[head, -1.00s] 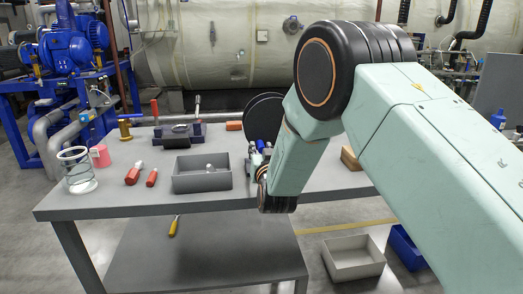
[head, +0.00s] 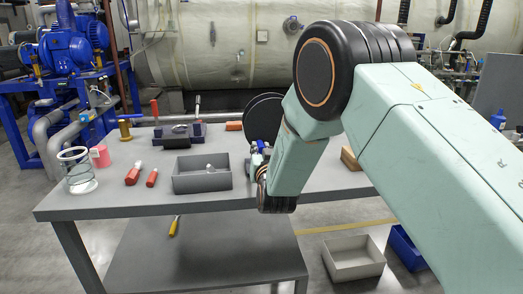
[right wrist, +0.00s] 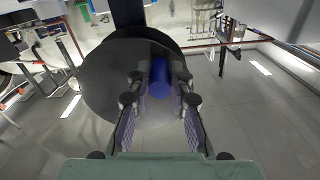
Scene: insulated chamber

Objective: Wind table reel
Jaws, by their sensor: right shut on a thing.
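The table reel shows as a dark disc (head: 263,114) on the grey table, partly hidden behind my right arm. In the right wrist view its round black flange (right wrist: 105,82) fills the left middle, with a blue crank handle (right wrist: 160,78) standing out from it. My right gripper (right wrist: 159,90) is shut on the blue handle, one finger on each side. In the head view my right gripper (head: 258,155) is small and mostly hidden by its own wrist. My left gripper is not in view.
On the table (head: 120,205) stand a grey bin (head: 203,180), red-handled tools (head: 134,174), a wire-and-glass cylinder (head: 77,170), a pink cup (head: 100,156) and a dark vise-like fixture (head: 180,135). A wooden block (head: 350,158) lies right of my arm. A pale bin (head: 353,260) sits on the floor.

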